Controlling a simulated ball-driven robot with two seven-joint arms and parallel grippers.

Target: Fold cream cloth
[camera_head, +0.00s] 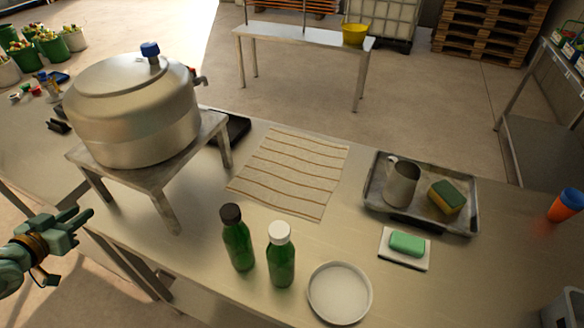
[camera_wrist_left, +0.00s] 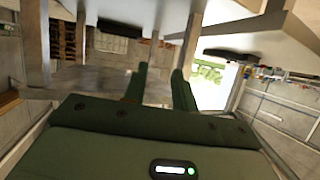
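The cream cloth (camera_head: 292,172) with brown stripes lies flat and spread out on the metal table, in the middle of the head view. My left gripper (camera_head: 84,216) is at the left edge of the head view, off the table's front left side and well apart from the cloth. In the left wrist view its two green fingers (camera_wrist_left: 159,82) stand apart with nothing between them, so it is open and empty. The cloth cannot be made out in the left wrist view. My right gripper is not in view.
A large steel pot (camera_head: 133,112) on a metal stand (camera_head: 158,178) stands left of the cloth. Two green bottles (camera_head: 238,240) (camera_head: 281,258) and a white plate (camera_head: 339,293) are in front. A tray (camera_head: 419,220) with a steel jug and sponge, and a green soap (camera_head: 407,243), lie to the right.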

